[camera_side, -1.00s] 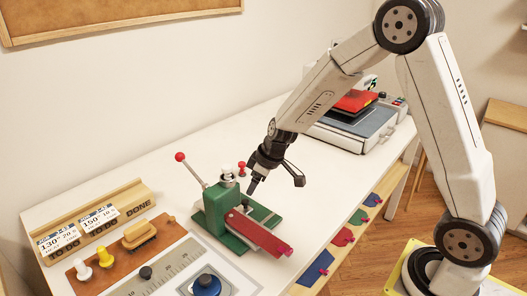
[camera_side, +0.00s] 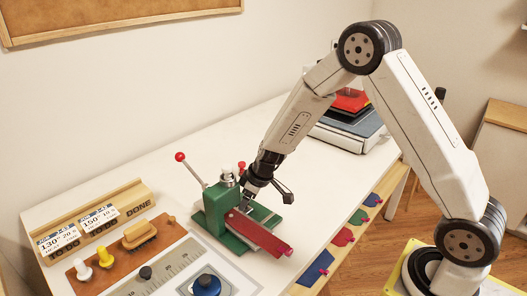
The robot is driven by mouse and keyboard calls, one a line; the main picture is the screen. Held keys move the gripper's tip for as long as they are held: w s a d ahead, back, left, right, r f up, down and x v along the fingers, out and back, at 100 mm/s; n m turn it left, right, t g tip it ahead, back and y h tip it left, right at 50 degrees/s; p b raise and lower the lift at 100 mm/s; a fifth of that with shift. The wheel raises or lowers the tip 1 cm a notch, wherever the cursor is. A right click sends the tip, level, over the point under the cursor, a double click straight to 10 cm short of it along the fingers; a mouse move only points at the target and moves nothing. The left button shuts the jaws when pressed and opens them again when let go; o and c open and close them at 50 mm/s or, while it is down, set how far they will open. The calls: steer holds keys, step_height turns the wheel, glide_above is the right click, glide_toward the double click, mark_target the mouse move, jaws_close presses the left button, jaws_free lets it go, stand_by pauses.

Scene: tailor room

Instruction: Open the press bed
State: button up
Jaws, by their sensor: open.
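A green hand press (camera_side: 217,208) stands on the white table, with a lever (camera_side: 193,170) ending in a red ball at its upper left. A red bar (camera_side: 258,236) with a pink knob reaches from its front toward the lower right. A green base (camera_side: 266,217) lies behind the bar. My gripper (camera_side: 249,194) is open and points down just right of the press's upright, above the base. Its fingertips are small and partly hidden; I cannot tell whether they touch the press. A second press (camera_side: 345,131) with a red top plate stands at the back, partly behind my arm.
A wooden card rack (camera_side: 137,195) and a brown tray (camera_side: 120,252) with knobs and a brush lie at left. A ruled board (camera_side: 170,272) with a blue round-topped piece (camera_side: 207,285) lies in front. Coloured tags (camera_side: 343,237) line the table's front edge. The table behind the green press is mostly clear.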

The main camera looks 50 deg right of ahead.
jaws_close()
stand_by(1.4)
